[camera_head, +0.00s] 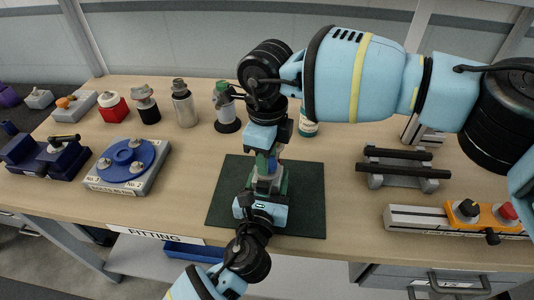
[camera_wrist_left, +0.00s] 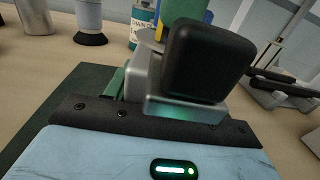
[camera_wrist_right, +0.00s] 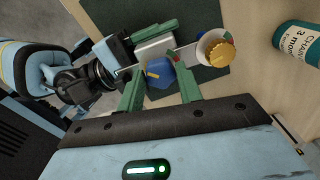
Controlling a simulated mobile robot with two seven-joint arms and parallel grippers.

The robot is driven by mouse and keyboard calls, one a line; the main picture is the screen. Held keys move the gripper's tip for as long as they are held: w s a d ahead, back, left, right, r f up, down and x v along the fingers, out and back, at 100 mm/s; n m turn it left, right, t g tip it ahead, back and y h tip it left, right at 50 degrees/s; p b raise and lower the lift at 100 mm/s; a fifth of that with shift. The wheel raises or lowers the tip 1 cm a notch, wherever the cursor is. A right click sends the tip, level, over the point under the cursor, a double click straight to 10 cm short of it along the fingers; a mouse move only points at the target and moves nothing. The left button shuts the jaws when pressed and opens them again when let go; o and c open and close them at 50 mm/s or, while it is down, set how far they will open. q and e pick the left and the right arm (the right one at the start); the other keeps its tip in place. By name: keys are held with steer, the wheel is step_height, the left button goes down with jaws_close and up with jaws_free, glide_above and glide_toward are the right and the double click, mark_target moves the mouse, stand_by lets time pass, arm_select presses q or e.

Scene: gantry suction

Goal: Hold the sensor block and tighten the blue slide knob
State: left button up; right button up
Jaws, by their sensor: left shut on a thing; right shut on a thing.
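The sensor block (camera_head: 266,183) is a silver-grey piece above the dark green mat (camera_head: 222,212). It also shows in the left wrist view (camera_wrist_left: 180,107) with a black rounded part on it, and in the right wrist view (camera_wrist_right: 152,46). My left gripper (camera_head: 264,188) comes from the front and is shut on the block. The blue slide knob (camera_wrist_right: 159,74), with a yellow mark, sits beside the silver block. My right gripper (camera_head: 267,157) reaches down from above, its green fingers (camera_wrist_right: 162,88) shut on the knob. In the head view the fingers mostly hide the knob.
A teal labelled bottle (camera_head: 309,128) stands behind the mat. A blue turntable fixture (camera_head: 128,160) and several knobbed pieces stand left. A black-barred stand (camera_head: 400,180) and an orange-topped rail (camera_head: 420,215) are right. My right arm covers the back right.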

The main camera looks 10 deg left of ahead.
stand_by(0.3)
steer(key=o, duration=1)
step_height(320, 180, up, 12)
steer(key=shift+r, duration=0.1)
